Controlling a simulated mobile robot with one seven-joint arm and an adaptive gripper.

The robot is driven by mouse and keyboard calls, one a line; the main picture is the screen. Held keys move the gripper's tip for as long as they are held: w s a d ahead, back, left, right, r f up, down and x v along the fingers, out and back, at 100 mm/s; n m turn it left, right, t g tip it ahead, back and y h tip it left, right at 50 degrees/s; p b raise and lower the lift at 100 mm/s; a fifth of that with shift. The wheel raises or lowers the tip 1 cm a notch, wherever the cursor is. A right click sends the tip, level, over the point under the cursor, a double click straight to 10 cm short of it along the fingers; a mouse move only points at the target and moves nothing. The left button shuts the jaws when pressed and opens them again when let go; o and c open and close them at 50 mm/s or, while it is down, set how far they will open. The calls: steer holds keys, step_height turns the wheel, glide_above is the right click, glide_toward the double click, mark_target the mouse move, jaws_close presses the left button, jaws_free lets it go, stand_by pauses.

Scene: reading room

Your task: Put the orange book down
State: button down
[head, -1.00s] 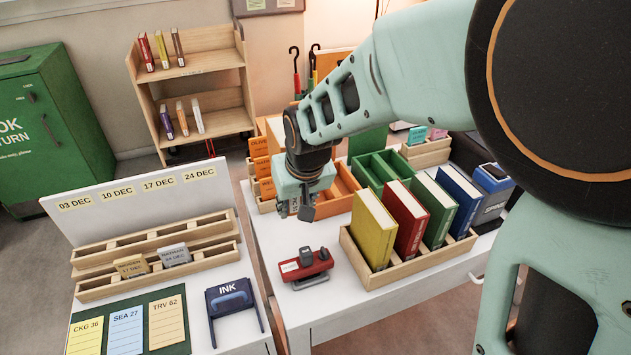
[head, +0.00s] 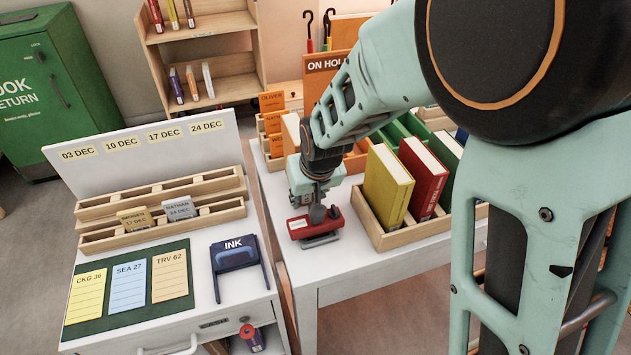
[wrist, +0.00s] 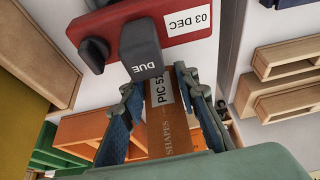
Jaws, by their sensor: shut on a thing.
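My gripper (head: 312,192) is low over the white table (head: 355,275), right behind the red date stamper (head: 330,224). In the wrist view my gripper (wrist: 158,84) is shut on the orange book (wrist: 167,132), with a finger on each side of its spine. The spine reads SHAPES and has a white PIC label. The label's end meets the stamper's grey DUE block (wrist: 140,48), which covers part of it. In the head view the book is hidden by the hand. I cannot tell whether it touches the table.
A wooden rack with a yellow book (head: 388,188) and a red book (head: 424,178) stands close on the right. Orange on-hold trays (head: 355,160) are behind. On the left table are the INK pad (head: 235,258) and date racks (head: 160,225). Bare tabletop lies in front.

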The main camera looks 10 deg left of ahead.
steer(key=shift+f, duration=0.75)
steer(key=shift+f, duration=0.1)
steer(key=c, duration=1.5)
jaws_free()
steer(key=p+v, duration=0.2)
steer(key=v, duration=1)
